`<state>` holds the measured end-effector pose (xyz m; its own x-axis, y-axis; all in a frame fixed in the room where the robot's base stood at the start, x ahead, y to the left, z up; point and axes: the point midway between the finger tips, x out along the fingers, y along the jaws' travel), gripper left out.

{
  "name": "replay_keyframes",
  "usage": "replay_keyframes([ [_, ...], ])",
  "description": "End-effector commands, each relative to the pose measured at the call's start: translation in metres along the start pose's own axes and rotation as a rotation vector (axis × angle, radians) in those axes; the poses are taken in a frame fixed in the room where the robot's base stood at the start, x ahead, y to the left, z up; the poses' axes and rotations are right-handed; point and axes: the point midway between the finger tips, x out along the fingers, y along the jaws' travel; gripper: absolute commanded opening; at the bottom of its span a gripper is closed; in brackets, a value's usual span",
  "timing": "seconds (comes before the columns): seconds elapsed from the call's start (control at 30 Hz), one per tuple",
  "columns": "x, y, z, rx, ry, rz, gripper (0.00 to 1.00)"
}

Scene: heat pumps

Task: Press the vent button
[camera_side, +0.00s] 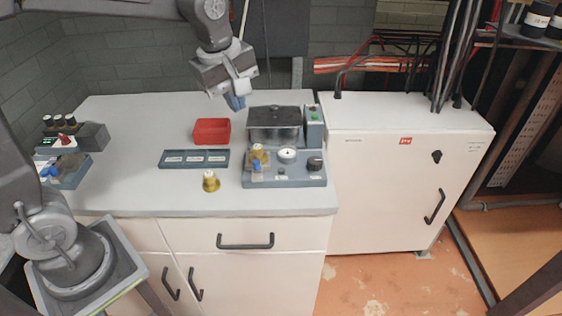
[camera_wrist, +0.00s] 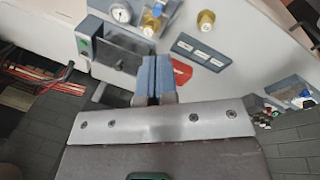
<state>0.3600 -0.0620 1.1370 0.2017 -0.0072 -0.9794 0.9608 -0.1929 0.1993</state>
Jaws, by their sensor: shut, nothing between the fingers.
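A blue-grey bench unit (camera_side: 262,183) stands on the right of the counter, with a dark-lidded chamber (camera_side: 273,124) at its back. A box with a green button (camera_side: 313,116) stands at the chamber's right; the green button also shows in the wrist view (camera_wrist: 83,43). A small dark button (camera_side: 281,170) and a black knob (camera_side: 314,163) sit on the unit's front. I cannot read the labels, so I cannot tell which is the vent button. My gripper (camera_side: 236,103) is shut and empty, above the counter, left of the chamber; its blue fingers show in the wrist view (camera_wrist: 153,75).
On the unit are a round gauge (camera_side: 287,155) and a brass fitting with a blue handle (camera_side: 257,166). A loose brass fitting (camera_side: 211,181), a labelled tray (camera_side: 194,164) and a red bin (camera_side: 212,131) lie left of it. The counter's left middle is clear.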

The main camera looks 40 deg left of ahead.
Motion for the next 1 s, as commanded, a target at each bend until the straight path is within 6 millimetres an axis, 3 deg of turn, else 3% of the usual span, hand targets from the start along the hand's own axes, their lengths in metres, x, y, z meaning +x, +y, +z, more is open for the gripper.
replay_keyframes([
  [0.2,0.036,0.046,-0.003,-0.422,0.004,-0.095,0.00],
  [0.5,0.082,0.084,-0.003,-0.865,0.051,-0.183,0.00],
  [0.7,0.093,0.091,-0.003,-0.971,0.068,-0.200,0.00],
  [1.0,0.093,0.091,-0.003,-0.979,0.069,-0.201,0.00],
])
